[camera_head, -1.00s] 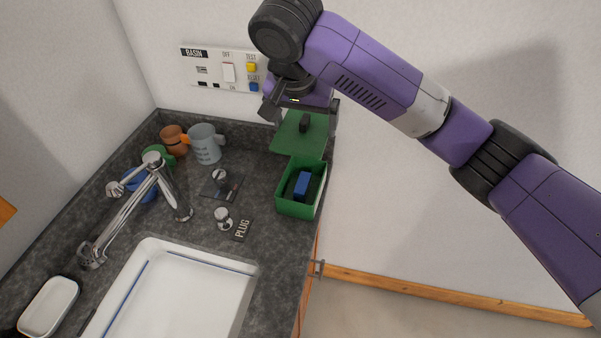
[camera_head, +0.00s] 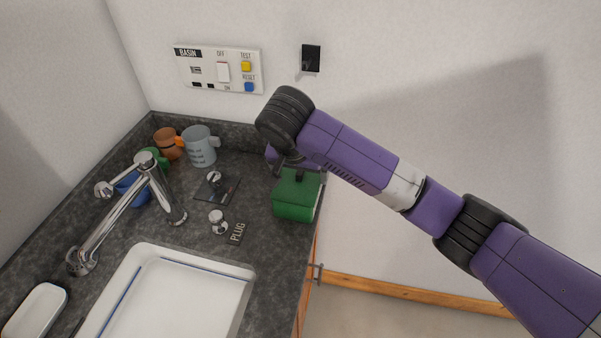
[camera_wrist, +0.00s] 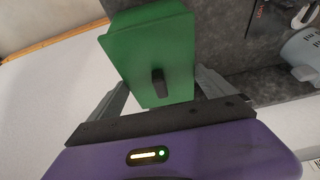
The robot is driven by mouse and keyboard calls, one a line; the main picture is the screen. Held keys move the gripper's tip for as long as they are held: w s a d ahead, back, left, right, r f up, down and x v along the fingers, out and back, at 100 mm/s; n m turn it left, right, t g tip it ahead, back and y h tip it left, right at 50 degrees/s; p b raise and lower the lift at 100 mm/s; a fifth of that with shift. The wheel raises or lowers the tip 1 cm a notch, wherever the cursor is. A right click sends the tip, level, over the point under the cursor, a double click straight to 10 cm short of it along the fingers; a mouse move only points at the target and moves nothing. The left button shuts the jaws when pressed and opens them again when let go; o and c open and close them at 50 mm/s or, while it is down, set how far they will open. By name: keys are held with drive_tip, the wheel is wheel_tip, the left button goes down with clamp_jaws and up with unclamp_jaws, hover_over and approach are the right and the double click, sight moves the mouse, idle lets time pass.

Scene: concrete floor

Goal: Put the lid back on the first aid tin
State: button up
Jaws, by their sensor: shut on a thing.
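The first aid tin (camera_head: 293,207) is a green box at the right end of the counter, near its edge. The green lid (camera_head: 286,189) with a black knob (camera_head: 299,175) lies over the tin's opening and hides the inside. Whether it is fully seated I cannot tell. My gripper (camera_head: 292,170) is above the tin, partly hidden by my arm. In the wrist view the lid (camera_wrist: 148,52) and its knob (camera_wrist: 158,82) sit between the two spread fingers of my gripper (camera_wrist: 160,95), which is shut on the lid.
A white sink (camera_head: 180,295) and chrome tap (camera_head: 150,195) are left of the tin. Grey (camera_head: 200,147) and orange (camera_head: 167,143) mugs stand at the back. The wall has a switch panel (camera_head: 220,70).

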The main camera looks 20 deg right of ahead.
drive_tip(key=shift+s+f, duration=0.15)
drive_tip(key=shift+f, duration=0.4)
drive_tip(key=shift+c, duration=0.7)
drive_tip(key=o, duration=1.2)
drive_tip(key=shift+r, duration=0.1)
drive_tip(key=shift+r, duration=0.2)
drive_tip(key=p+v, duration=0.3)
drive_tip(key=v, duration=0.8)
drive_tip(key=shift+r, duration=0.35)
